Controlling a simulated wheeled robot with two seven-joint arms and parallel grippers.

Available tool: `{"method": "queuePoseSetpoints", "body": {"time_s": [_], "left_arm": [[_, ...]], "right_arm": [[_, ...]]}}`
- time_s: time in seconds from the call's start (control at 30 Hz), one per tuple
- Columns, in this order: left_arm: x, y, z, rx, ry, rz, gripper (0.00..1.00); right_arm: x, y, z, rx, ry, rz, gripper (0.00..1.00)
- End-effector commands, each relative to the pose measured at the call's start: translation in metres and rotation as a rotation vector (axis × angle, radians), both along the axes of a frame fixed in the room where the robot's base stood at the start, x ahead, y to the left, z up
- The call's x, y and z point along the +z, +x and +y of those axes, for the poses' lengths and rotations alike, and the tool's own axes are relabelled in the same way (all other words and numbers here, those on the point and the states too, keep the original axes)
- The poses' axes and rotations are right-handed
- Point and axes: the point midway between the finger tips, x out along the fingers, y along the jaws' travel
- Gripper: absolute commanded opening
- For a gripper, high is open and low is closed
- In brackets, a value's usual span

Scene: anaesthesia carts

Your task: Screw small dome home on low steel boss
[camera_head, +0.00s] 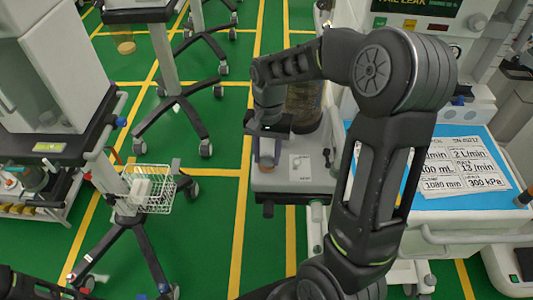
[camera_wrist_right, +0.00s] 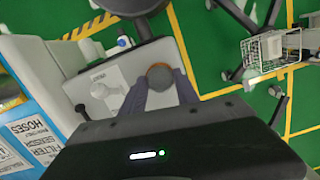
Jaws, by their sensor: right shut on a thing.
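My right gripper (camera_head: 266,160) points down over the front left part of a small grey shelf (camera_head: 295,180). In the right wrist view its two fingers (camera_wrist_right: 160,90) are shut on the small dome (camera_wrist_right: 159,75), a round brownish piece seen from above. The dome also shows as a tan bit under the gripper in the head view (camera_head: 266,167). The low steel boss cannot be made out; the dome and fingers cover that spot. Whether the dome touches anything beneath it cannot be told. My left gripper is not in view.
A granule-filled canister (camera_head: 304,105) stands behind the shelf. A blue worktop (camera_head: 480,150) with printed cards is further right. Left stands a wire basket (camera_head: 150,188) over green floor.

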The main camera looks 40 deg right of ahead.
Motion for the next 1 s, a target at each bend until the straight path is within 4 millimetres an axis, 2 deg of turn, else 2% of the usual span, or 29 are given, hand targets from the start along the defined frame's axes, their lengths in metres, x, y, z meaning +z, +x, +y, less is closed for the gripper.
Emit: {"method": "queuePoseSetpoints", "body": {"time_s": [0.13,0.17,0.47,0.77,0.87,1.0], "left_arm": [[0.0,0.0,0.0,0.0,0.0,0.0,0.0],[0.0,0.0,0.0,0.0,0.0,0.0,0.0],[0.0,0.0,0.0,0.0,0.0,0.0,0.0],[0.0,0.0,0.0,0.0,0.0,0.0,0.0],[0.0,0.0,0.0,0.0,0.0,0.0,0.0],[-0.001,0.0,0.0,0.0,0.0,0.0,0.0]], "right_arm": [[0.001,-0.001,0.0,-0.268,-0.001,-0.002,0.0],[0.001,-0.001,0.0,-0.297,-0.001,-0.002,0.37],[0.0,0.0,0.0,-0.284,-0.001,0.0,0.62],[0.002,0.0,0.0,-0.282,-0.001,0.0,0.62],[0.008,0.001,-0.001,-0.282,-0.001,-0.003,0.62],[0.027,0.002,-0.003,-0.282,-0.001,-0.005,0.62]]}}
